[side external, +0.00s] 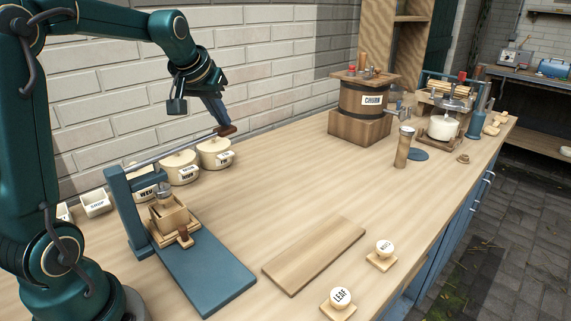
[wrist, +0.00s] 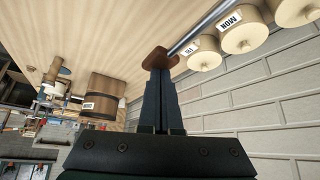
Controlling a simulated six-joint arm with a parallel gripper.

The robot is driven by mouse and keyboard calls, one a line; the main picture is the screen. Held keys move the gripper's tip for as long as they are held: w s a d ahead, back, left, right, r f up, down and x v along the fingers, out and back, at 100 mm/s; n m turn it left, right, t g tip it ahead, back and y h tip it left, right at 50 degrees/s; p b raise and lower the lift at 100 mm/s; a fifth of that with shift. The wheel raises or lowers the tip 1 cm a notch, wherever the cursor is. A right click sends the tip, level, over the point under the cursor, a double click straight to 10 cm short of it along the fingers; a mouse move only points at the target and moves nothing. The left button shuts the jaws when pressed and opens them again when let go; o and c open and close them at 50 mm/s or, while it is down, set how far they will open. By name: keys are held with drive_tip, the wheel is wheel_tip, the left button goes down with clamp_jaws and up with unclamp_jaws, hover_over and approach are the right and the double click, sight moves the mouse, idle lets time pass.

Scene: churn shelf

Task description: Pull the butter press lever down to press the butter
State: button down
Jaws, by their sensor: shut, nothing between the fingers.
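The butter press stands at the front left in the side view, with a blue base (side external: 205,276) and blue post. Its wooden box (side external: 168,222) sits under a metal plunger (side external: 164,190). The lever, a grey rod (side external: 190,145), runs from the post out to a brown handle (side external: 228,131), held well above the table. My gripper (side external: 224,122) points down with its fingers shut and empty, the tips at the top of the handle. In the wrist view the fingertips (wrist: 160,75) overlap the brown handle (wrist: 160,60); I cannot tell whether they touch it.
Lidded cream pots (side external: 215,153) stand behind the lever near the brick wall. A wooden board (side external: 315,255) and stamps marked LEAF (side external: 340,297) lie at the front. A wooden churn (side external: 362,105) stands farther back. The middle of the table is clear.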

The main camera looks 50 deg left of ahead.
sight(219, 132)
drive_tip(key=shift+s+d+f, duration=0.1)
drive_tip(key=shift+f, duration=2.3)
idle(5.6)
